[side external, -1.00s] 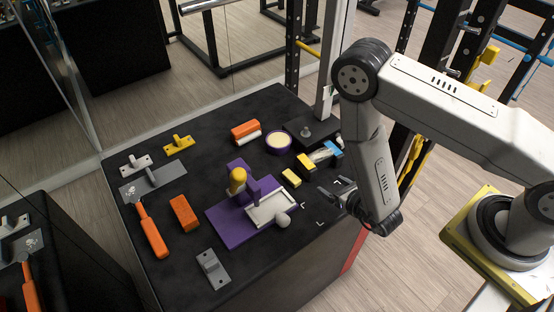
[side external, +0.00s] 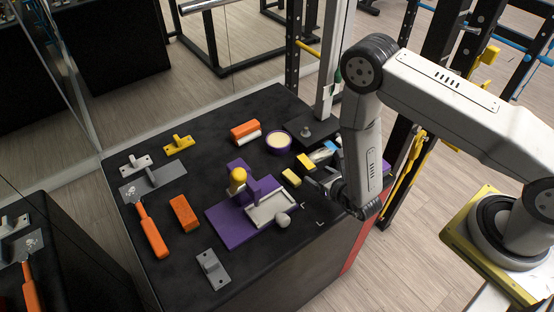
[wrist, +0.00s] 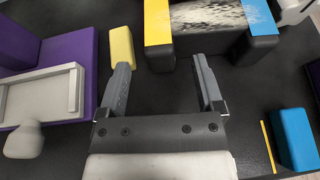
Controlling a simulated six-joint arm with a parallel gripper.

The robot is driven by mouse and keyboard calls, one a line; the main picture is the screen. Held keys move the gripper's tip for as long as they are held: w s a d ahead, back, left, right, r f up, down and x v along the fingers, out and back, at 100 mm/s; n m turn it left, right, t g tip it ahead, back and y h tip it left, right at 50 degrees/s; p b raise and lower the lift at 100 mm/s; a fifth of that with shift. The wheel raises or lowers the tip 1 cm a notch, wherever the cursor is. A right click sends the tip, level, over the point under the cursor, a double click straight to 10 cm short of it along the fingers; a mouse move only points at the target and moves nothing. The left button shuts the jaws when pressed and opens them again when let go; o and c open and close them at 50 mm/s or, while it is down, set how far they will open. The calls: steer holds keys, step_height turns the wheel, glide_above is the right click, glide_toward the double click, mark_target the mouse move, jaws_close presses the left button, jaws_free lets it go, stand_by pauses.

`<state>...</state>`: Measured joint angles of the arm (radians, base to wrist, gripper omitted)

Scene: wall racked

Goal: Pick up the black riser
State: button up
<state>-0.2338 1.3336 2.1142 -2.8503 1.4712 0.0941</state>
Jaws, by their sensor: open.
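A black piece (wrist: 213,42) that looks like the black riser lies ahead of my gripper in the wrist view. Its left end (wrist: 158,30) has a yellow top, its right end (wrist: 262,22) a blue top, and a speckled grey-white surface lies between them. In the side view its yellow end (side external: 306,161) shows, while my arm hides part of the rest. My gripper (wrist: 160,64) is open and empty, its fingers pointing toward the piece. I cannot tell whether they touch it. In the side view my gripper (side external: 318,184) is low over the table's near right edge.
A small yellow block (wrist: 121,48) is close to the left finger. A purple stand (side external: 228,225) with a white tray and grey knob lies left. A blue block (wrist: 295,138) is at right. A dark plate with a post (side external: 308,128) stands behind.

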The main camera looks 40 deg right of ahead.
steer(key=shift+x, duration=0.85)
jaws_close()
